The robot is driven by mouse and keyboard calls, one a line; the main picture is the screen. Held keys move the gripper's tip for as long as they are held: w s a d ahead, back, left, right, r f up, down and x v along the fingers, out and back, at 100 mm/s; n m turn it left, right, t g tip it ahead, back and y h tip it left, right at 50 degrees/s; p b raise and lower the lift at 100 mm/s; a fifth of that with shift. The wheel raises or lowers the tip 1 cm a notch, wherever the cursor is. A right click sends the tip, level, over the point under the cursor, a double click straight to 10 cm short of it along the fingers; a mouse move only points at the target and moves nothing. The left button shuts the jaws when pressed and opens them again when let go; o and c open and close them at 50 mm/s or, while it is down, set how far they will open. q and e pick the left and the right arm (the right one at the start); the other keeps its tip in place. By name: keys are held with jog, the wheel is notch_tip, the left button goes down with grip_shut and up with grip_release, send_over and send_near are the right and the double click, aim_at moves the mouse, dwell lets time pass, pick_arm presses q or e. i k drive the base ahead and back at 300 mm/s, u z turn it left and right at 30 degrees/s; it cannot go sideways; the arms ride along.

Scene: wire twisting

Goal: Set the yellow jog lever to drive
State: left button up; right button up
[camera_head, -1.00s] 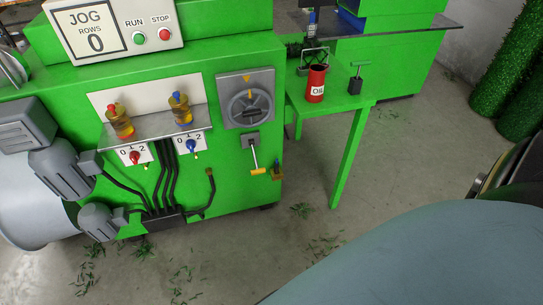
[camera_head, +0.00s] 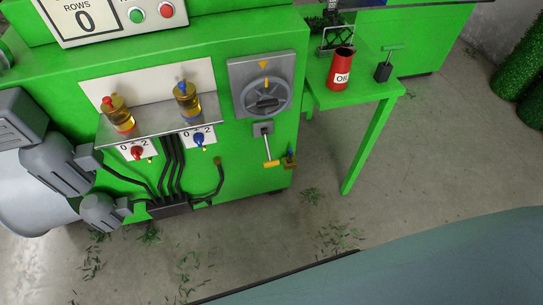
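Labels for the lever positions cannot be read. Neither of my grippers is in view.
A green side table (camera_head: 352,92) with a red oil can (camera_head: 341,68) stands right of the machine. Two oil bottles stand on a metal shelf (camera_head: 150,125) over red and blue knobs. Grey motors (camera_head: 60,165) stick out at the left.

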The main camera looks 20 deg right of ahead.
aim_at(264, 131)
jog(key=z, duration=1.65)
jog(key=i, duration=0.7)
jog(key=u, duration=2.6)
